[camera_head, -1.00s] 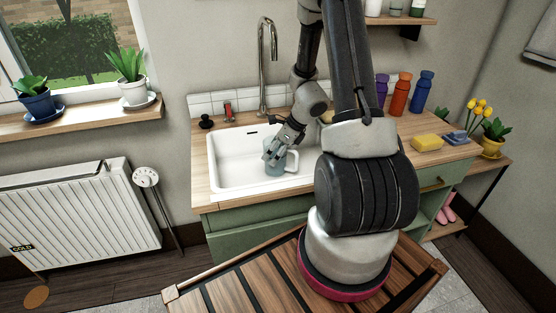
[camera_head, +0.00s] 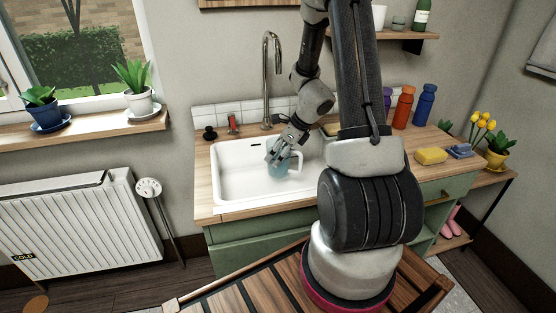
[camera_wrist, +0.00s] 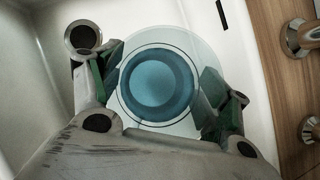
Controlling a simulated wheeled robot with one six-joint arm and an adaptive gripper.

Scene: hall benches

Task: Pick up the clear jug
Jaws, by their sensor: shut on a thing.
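The clear jug (camera_head: 281,168), bluish and see-through with a handle on its right, is in the white sink (camera_head: 232,190). My gripper (camera_head: 281,153) reaches down over it from above and is shut on it. In the wrist view the jug (camera_wrist: 158,84) is seen from above as a round rim with a blue inside. The fingers of my gripper (camera_wrist: 160,95) press on its left and right sides. The jug looks upright. I cannot tell whether its base touches the sink floor.
A tall tap (camera_head: 268,85) stands behind the sink. Orange (camera_head: 402,107) and blue bottles (camera_head: 425,104) and a yellow sponge (camera_head: 431,156) are on the counter to the right. A wall shelf (camera_head: 405,34) hangs above. The sink's left part is clear.

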